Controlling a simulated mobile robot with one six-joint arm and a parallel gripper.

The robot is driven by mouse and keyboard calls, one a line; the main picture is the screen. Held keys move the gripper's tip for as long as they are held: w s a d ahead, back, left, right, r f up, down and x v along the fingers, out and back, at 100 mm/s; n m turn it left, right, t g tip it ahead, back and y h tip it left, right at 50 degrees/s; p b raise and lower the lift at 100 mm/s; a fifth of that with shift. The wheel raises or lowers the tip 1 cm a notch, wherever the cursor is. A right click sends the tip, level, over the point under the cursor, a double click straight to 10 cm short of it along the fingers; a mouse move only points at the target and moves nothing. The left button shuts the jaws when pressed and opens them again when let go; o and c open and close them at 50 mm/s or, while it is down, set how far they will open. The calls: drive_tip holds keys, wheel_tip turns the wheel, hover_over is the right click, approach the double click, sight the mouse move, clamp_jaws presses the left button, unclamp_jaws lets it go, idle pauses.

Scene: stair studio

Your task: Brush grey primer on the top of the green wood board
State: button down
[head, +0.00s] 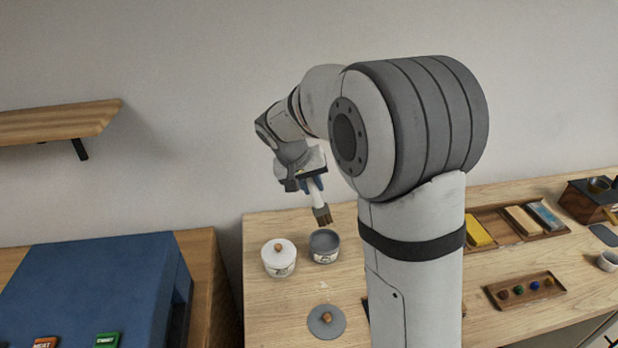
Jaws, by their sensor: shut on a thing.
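My gripper (314,184) is shut on a brush (322,213) with a pale handle and dark bristles. The brush points down, its bristle tips a little above the open grey pot (324,258). The pot holds grey paint, probably the primer. A grey lid (318,326) with a wooden knob lies flat on the table in front of the pot. I cannot make out the green wood board; my arm hides part of the table.
A lidded white pot (279,266) stands left of the grey pot. Right of my arm are a wooden tray (497,232) of coloured blocks and a smaller tray (541,293) of coloured knobs. A blue box (95,275) stands left. A wall shelf (60,122) hangs upper left.

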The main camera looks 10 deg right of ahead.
wheel_tip(320, 180, down, 6)
drive_tip(key=b, duration=0.3)
drive_tip(key=shift+r, duration=0.15)
drive_tip(key=shift+s+f+b, duration=0.1)
drive_tip(key=shift+f+b, duration=0.45)
drive_tip(key=shift+b, duration=0.25)
idle(2.4)
drive_tip(key=shift+r+p, duration=1.9)
drive_tip(key=shift+r, duration=1.65)
